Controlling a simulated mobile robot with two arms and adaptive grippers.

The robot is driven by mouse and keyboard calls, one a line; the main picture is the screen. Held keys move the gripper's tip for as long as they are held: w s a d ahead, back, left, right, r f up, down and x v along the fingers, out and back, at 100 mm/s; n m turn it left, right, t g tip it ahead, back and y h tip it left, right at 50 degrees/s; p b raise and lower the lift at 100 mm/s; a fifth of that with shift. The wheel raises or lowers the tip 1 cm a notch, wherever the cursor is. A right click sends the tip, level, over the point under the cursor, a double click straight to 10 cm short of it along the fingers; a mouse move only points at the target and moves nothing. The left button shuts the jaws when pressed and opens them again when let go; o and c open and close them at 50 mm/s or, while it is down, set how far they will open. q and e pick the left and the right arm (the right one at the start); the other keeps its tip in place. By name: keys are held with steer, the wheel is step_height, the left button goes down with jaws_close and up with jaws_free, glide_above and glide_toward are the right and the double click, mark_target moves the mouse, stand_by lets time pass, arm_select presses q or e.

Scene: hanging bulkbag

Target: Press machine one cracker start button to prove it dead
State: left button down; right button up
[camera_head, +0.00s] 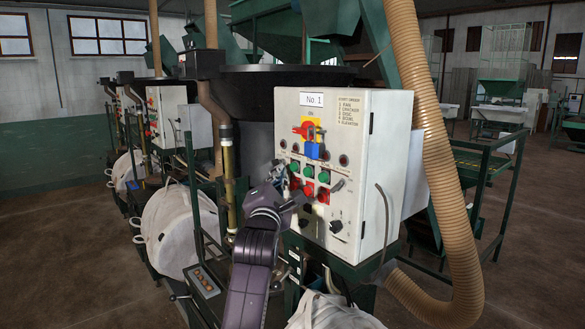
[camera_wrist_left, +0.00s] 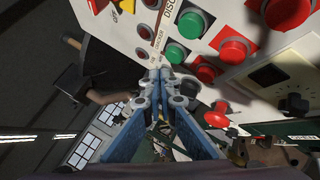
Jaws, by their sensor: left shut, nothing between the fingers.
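The machine one panel (camera_head: 345,130) is a white box with a "No. 1" plate. It bears a row of green buttons (camera_head: 308,171) above a row of red buttons (camera_head: 308,188). In the left wrist view, a green button (camera_wrist_left: 175,53) sits beside small lettering that seems to read CRACKER; another green button (camera_wrist_left: 191,23) is by the DISC lettering. My left gripper (camera_head: 280,175) is at the panel's left edge, beside the buttons. Its fingertips are shut and empty, close to the CRACKER lettering in the wrist view (camera_wrist_left: 160,82). I cannot tell whether they touch the panel. My right gripper is out of view.
A red-and-yellow switch (camera_head: 309,129) with a blue padlock (camera_head: 314,151) is above the buttons. A ribbed tan hose (camera_head: 430,140) hangs right of the panel. A white bulk bag (camera_head: 180,230) is at left. Open floor lies at the far right.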

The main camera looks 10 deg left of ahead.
arm_select(q)
steer(key=s+a, duration=0.1)
steer(key=s+a+p, duration=0.1)
steer(key=s, duration=0.1)
steer(key=shift+s+a, duration=0.2)
steer(key=shift+a, duration=0.15)
stand_by(0.4)
